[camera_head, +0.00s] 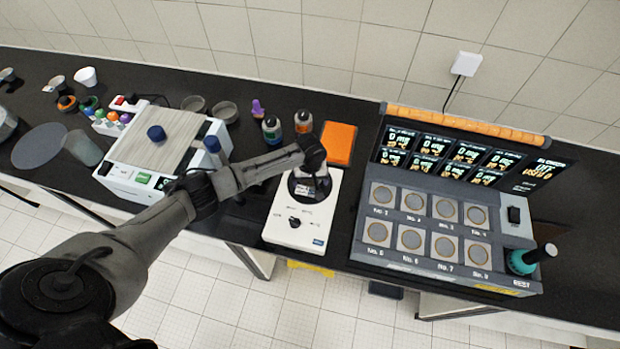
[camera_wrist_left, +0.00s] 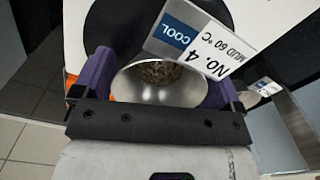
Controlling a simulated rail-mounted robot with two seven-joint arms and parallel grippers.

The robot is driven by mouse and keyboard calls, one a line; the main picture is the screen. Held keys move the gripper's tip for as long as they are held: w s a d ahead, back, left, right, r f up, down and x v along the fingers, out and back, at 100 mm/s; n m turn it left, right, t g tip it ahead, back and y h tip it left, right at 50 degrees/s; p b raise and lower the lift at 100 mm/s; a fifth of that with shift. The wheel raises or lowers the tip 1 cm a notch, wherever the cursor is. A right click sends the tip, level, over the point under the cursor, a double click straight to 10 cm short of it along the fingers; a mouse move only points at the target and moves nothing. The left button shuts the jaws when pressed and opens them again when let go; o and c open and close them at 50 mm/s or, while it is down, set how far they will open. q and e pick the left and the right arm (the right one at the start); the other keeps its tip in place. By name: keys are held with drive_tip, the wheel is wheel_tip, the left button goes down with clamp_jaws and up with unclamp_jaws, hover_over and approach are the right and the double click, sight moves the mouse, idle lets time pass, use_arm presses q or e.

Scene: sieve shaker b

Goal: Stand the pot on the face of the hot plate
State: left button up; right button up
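The pot (camera_wrist_left: 160,88) is a shiny metal bowl with grainy brown matter inside. In the left wrist view it sits between the purple fingers of my left gripper (camera_wrist_left: 160,88), which touch both its sides. The hot plate (camera_head: 298,220) is a white box with a knob and a dark round face (camera_head: 296,184). My left gripper (camera_head: 311,172) is over that face in the head view, and the arm hides most of the pot. The dark face (camera_wrist_left: 112,22) shows behind the pot in the wrist view. I cannot tell whether the pot touches it. My right gripper is not in view.
A label (camera_wrist_left: 190,42) reads "No. 4 MUD 60 °C COOL". An orange pad (camera_head: 338,143) and two bottles (camera_head: 272,129) stand behind the hot plate. A grey station with numbered pads (camera_head: 365,228) is to the right, a white machine (camera_head: 135,178) to the left.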

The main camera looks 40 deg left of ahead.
sight(310, 183)
use_arm(q)
drive_tip(key=shift+o, duration=0.7)
drive_tip(key=shift+r, duration=0.3)
wheel_tip(310, 183, up, 12)
drive_tip(key=s+d+f+m, duration=0.2)
drive_tip(key=s+d, duration=0.2)
drive_tip(key=s, duration=0.1)
drive_tip(key=s+d+f+m+t+h, duration=0.1)
drive_tip(key=s+d+f+m, duration=0.1)
drive_tip(key=s+d+f, duration=0.1)
drive_tip(key=s+d+f+m, duration=0.3)
drive_tip(key=s+d, duration=0.3)
drive_tip(key=s, duration=0.1)
drive_tip(key=shift+t+h, duration=0.3)
drive_tip(key=s+r+m+t, duration=0.1)
drive_tip(key=s+r+m, duration=0.1)
drive_tip(key=s, duration=0.6)
drive_tip(key=s+a+r+m+t+y, duration=0.1)
drive_tip(key=s+r+m, duration=0.1)
drive_tip(key=s, duration=0.7)
drive_tip(key=shift+a+r, duration=0.15)
drive_tip(key=shift+a, duration=0.1)
